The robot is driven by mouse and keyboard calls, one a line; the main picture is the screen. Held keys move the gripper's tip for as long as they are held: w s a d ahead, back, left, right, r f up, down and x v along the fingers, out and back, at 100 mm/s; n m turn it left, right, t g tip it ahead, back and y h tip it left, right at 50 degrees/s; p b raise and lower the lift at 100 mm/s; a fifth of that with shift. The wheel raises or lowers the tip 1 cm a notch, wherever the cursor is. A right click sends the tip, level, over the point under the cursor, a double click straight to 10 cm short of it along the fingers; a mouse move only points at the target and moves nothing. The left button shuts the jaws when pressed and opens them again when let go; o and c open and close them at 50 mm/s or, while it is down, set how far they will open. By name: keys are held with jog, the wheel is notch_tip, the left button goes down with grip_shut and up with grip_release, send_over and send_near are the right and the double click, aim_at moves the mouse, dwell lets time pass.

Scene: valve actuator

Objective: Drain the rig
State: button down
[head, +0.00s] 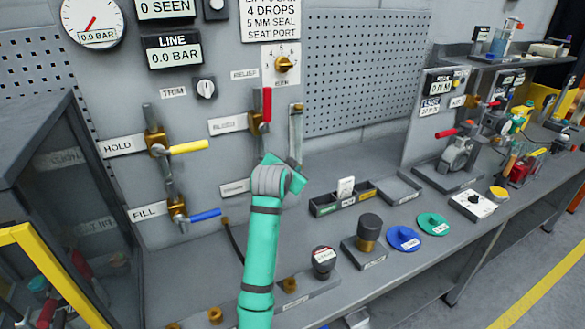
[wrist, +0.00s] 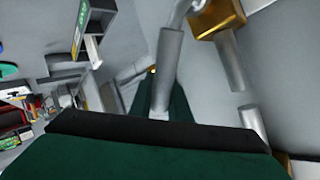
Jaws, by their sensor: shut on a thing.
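My gripper (head: 288,174) is at the lower right of the valve panel, below the red-handled valve (head: 264,112), mostly hidden behind my wrist in the head view. In the wrist view, its dark green fingers (wrist: 158,110) are shut on a grey-sleeved lever (wrist: 167,62), which runs up towards a brass valve body (wrist: 215,18). A partly covered label (head: 235,187) lies left of my gripper; I cannot read it. The red handle stands upright. The yellow HOLD handle (head: 189,147) and blue FILL handle (head: 205,214) point right. The LINE display (head: 174,53) reads 0.0 BAR.
A dark glazed cabinet (head: 70,160) with a yellow-edged door stands at the left. The bench holds a divided tray (head: 325,207), a brass part with dark cap (head: 368,232), blue (head: 403,239) and green (head: 433,224) discs. More equipment stands at the right.

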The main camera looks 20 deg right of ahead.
jog(key=c, duration=1.7)
grip_release()
jog(key=shift+o, duration=0.2)
jog(key=v, duration=1)
jog(key=shift+s+a, duration=0.2)
jog(key=shift+s, duration=0.1)
jog(key=shift+r, duration=0.15)
